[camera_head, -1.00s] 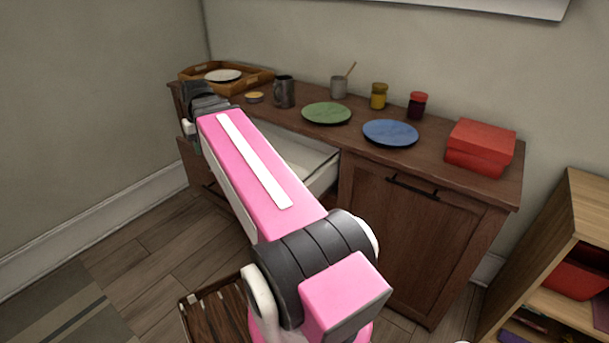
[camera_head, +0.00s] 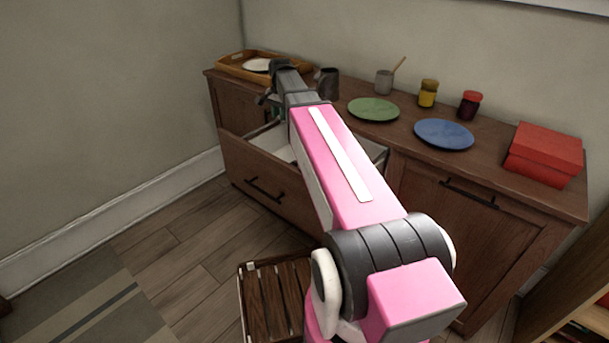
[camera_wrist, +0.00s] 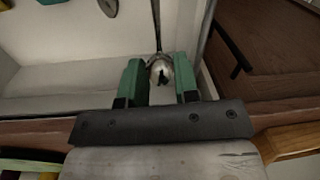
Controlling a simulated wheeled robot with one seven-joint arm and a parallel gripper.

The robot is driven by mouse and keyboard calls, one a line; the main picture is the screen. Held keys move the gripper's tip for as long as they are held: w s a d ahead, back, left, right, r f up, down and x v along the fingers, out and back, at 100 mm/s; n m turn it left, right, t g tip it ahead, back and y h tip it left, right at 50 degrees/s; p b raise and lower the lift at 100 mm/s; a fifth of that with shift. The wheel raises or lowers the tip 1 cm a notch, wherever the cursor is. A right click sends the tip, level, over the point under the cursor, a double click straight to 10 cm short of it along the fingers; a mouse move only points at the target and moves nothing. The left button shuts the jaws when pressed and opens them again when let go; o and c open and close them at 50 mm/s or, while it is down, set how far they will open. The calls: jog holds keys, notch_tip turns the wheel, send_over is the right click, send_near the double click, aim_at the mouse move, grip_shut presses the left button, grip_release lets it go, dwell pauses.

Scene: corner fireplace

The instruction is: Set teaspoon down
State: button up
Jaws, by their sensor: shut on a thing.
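In the wrist view, the metal teaspoon (camera_wrist: 159,70) is between the green fingers of my gripper (camera_wrist: 160,82), its bowl near the fingertips and its thin handle running up the picture. My gripper is shut on it. The open drawer (camera_wrist: 60,77), with a pale interior, lies around and below the fingers. In the head view, the same drawer (camera_head: 272,143) is pulled out of the wooden cabinet. My arm covers much of it, and the teaspoon cannot be seen there.
On the cabinet top (camera_head: 417,108) stand a wooden tray (camera_head: 232,69), a dark mug (camera_head: 328,84), a green plate (camera_head: 374,109), a blue plate (camera_head: 444,134), two jars and a red box (camera_head: 545,152). A slatted crate (camera_head: 270,300) is on the floor. A grey oval item (camera_wrist: 108,7) lies in the drawer.

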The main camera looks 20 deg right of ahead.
aim_at(281, 157)
notch_tip(281, 157, down, 18)
jog(key=shift+a+r, duration=0.1)
dwell(0.6)
jog(key=shift+f, duration=0.2)
jog(key=o, duration=0.9)
jog(key=shift+r, duration=0.15)
notch_tip(281, 157, up, 12)
jog(key=shift+s+d, duration=0.3)
jog(key=shift+d, duration=0.05)
